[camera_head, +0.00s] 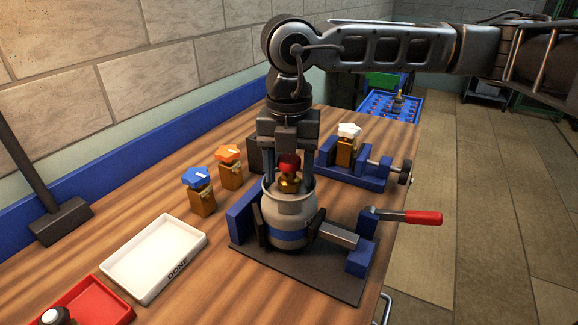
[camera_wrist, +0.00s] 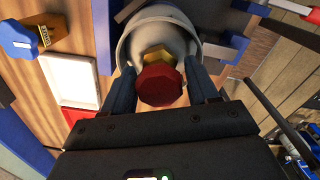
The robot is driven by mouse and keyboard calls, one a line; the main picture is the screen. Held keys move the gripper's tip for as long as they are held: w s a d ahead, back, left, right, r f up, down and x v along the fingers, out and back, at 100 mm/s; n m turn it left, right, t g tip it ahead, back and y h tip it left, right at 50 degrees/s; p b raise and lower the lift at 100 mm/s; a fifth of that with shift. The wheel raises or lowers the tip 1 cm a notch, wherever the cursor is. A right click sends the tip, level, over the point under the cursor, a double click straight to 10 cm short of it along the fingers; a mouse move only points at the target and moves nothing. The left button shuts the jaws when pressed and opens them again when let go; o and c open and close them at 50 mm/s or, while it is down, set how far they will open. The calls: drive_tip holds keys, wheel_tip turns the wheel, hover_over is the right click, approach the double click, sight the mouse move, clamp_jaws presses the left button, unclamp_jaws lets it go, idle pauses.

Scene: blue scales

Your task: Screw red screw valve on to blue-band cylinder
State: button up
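The blue-band cylinder (camera_head: 290,238) is a grey gas bottle with a blue stripe, upright in a clamp (camera_head: 242,218) on the table. The red screw valve (camera_head: 289,163), a red knob on a brass body (camera_head: 290,184), sits at the cylinder's top centre, inside the collar. Whether its thread is engaged is hidden. My gripper (camera_head: 290,180) points down over the cylinder, one finger on each side of the valve. In the wrist view the red knob (camera_wrist: 160,84) lies between the spread fingers (camera_wrist: 162,90), with gaps showing on both sides.
Blue-knob (camera_head: 197,178) and orange-knob (camera_head: 229,155) valves stand on blocks to the left. A white-knob valve (camera_head: 348,131) is in a blue vise (camera_head: 368,178) behind right. A white DONE tray (camera_head: 140,262) and red tray (camera_head: 92,305) lie front left. The clamp's red handle (camera_head: 422,217) juts right.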

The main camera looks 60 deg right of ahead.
drive_tip(key=c, duration=0.9)
drive_tip(key=shift+o, duration=0.2)
drive_tip(key=shift+f+m+b, duration=0.1)
drive_tip(key=shift+m+b, duration=0.4)
drive_tip(key=shift+m, duration=0.1)
drive_tip(key=shift+m+b, duration=1.5)
drive_tip(key=shift+m, duration=0.7)
drive_tip(key=shift+m+b, duration=0.6)
drive_tip(key=shift+m, duration=0.5)
drive_tip(key=shift+s+m+b, duration=0.1)
drive_tip(key=shift+m+b, duration=1.4)
drive_tip(key=shift+m, duration=0.1)
drive_tip(key=shift+c, duration=0.2)
drive_tip(key=o, duration=1.2)
drive_tip(key=shift+o, duration=0.2)
